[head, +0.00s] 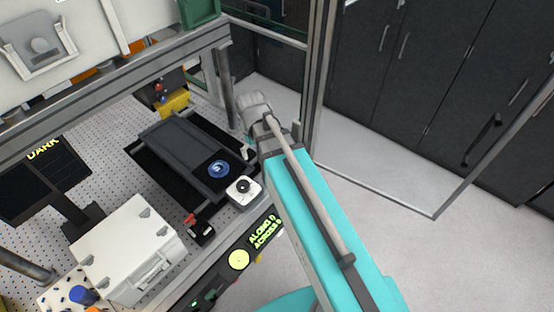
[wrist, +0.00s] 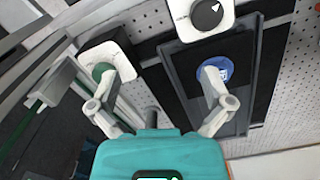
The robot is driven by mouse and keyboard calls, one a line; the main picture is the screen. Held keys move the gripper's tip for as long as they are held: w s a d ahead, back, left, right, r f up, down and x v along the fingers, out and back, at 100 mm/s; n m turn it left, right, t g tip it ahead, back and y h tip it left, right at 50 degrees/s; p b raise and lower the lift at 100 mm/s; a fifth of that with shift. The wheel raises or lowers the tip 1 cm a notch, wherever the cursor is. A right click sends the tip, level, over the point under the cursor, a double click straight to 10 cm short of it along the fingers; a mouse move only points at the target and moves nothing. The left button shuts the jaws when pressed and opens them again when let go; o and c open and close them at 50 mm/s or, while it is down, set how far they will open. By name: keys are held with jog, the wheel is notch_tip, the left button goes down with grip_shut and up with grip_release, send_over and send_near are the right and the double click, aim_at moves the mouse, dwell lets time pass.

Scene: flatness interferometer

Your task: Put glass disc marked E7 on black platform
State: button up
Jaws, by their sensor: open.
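A blue round disc (head: 218,168) with a pale mark lies on the dark end of the black platform (head: 170,140). In the wrist view the disc (wrist: 226,66) sits partly behind my right finger, on the platform (wrist: 240,112); its marking is too small to read. My gripper (wrist: 157,76) is open, with nothing seen between its fingers. Its left fingertip overlaps a dark green round piece (wrist: 101,69) on a white holder (wrist: 118,62); I cannot tell whether they touch. In the head view my arm hides most of the gripper.
A white box with a black knob (head: 243,189) stands beside the platform's near end. A white case (head: 125,245), a dark screen (head: 42,175) and a red-topped black block (head: 199,230) are to the left. A metal post (head: 224,80) stands behind.

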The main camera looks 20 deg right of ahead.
jog(key=s+d+m, duration=0.3)
jog(key=s+d, duration=0.2)
jog(key=shift+s+d, duration=0.15)
notch_tip(320, 180, down, 11)
jog(key=b, duration=1.1)
jog(key=shift+f, duration=0.1)
dwell(1.0)
